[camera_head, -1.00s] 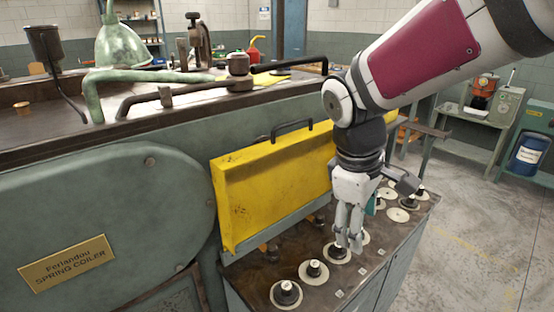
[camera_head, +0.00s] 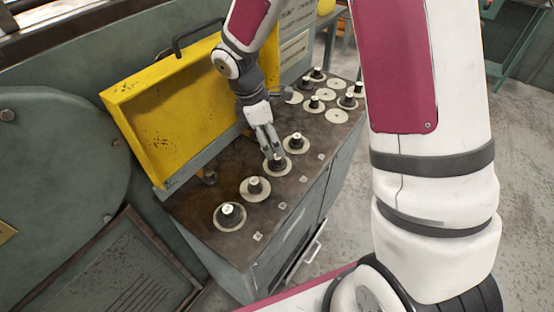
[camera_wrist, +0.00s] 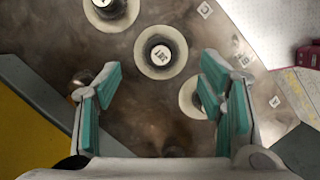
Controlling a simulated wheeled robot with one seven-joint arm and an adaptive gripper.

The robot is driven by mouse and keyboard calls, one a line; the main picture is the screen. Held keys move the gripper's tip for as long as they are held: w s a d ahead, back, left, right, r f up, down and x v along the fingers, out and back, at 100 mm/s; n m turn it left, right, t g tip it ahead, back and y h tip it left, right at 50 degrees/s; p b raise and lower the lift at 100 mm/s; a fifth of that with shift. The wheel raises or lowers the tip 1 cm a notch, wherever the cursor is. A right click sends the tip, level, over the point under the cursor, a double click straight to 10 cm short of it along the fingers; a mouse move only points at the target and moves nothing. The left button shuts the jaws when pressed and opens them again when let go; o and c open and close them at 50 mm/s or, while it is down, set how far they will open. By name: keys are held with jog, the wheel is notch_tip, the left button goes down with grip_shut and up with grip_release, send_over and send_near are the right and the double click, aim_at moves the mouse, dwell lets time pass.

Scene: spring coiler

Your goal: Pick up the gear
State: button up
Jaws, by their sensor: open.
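In the wrist view, my teal-padded fingers (camera_wrist: 160,80) are spread wide and empty.
A raised yellow cover (camera_head: 170,110) stands along the left of the row. The green machine body (camera_head: 50,160) is at left; open floor (camera_head: 500,180) is at right.

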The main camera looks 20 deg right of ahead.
jog(key=shift+x, duration=3.8)
jog(key=shift+a, duration=0.2)
jog(key=c, duration=1.5)
jog(key=shift+r, duration=0.45)
jog(key=r, duration=0.2)
jog(key=shift+s+r, duration=0.4)
jog(key=s+a+r, duration=0.1)
jog(key=s+a, duration=0.1)
jog(key=s, duration=1.3)
jog(key=shift+d+p+v, duration=0.15)
jog(key=shift+p+v, duration=0.6)
jog(key=shift+v, duration=0.15)
jog(key=shift+d+p+v, duration=0.2)
jog(key=shift+p+v, duration=0.55)
jog(key=shift+v, duration=0.15)
jog(key=shift+d+p+v, duration=0.15)
jog(key=shift+p+v, duration=0.6)
jog(key=shift+v, duration=0.1)
